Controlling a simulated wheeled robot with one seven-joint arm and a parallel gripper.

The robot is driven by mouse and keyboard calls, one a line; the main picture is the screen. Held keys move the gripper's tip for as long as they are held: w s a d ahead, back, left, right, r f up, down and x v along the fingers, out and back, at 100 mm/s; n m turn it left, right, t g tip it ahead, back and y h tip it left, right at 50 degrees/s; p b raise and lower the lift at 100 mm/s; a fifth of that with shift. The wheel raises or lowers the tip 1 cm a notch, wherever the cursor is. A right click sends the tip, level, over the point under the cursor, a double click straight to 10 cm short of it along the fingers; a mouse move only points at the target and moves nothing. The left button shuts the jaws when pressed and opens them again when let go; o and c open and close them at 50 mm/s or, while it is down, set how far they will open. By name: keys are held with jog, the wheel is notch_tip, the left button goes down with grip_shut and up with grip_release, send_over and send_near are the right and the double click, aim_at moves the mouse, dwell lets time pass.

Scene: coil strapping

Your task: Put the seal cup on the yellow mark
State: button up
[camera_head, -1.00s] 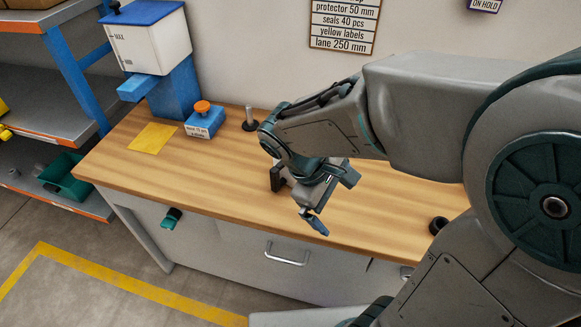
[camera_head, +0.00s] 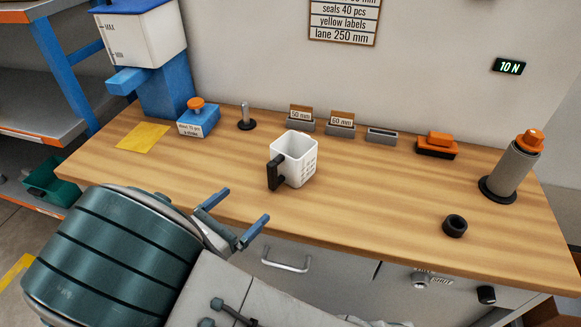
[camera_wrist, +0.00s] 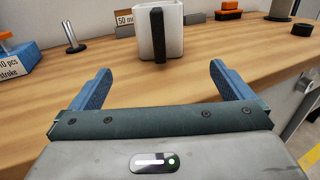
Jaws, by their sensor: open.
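The seal cup (camera_head: 299,159) is a white square cup with a black handle on its left front side. It stands upright on the wooden bench. The yellow mark (camera_head: 143,138) is a flat square on the bench's left end, in front of the dispenser. My gripper (camera_head: 240,216) is open and empty at the bench's front edge, left of and nearer than the cup. In the wrist view my gripper (camera_wrist: 158,84) has its blue fingers spread apart, and the cup (camera_wrist: 160,30) stands beyond them with its handle facing me. The yellow mark is not in the wrist view.
A dispenser (camera_head: 150,60) stands behind the mark, with an orange-knobbed blue box (camera_head: 198,122) to its right. A metal post (camera_head: 245,118) and small labelled holders (camera_head: 341,125) line the back. A black ring (camera_head: 455,226) lies front right. Bench between cup and mark is clear.

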aim_at(270, 179)
jog(key=x, duration=0.7)
jog(key=shift+d, duration=0.1)
jog(key=shift+r+x, duration=0.2)
jog(key=shift+x, duration=2.55)
jog(key=shift+c, duration=0.3)
jog(key=c, duration=1.1)
jog(key=shift+r, duration=0.1)
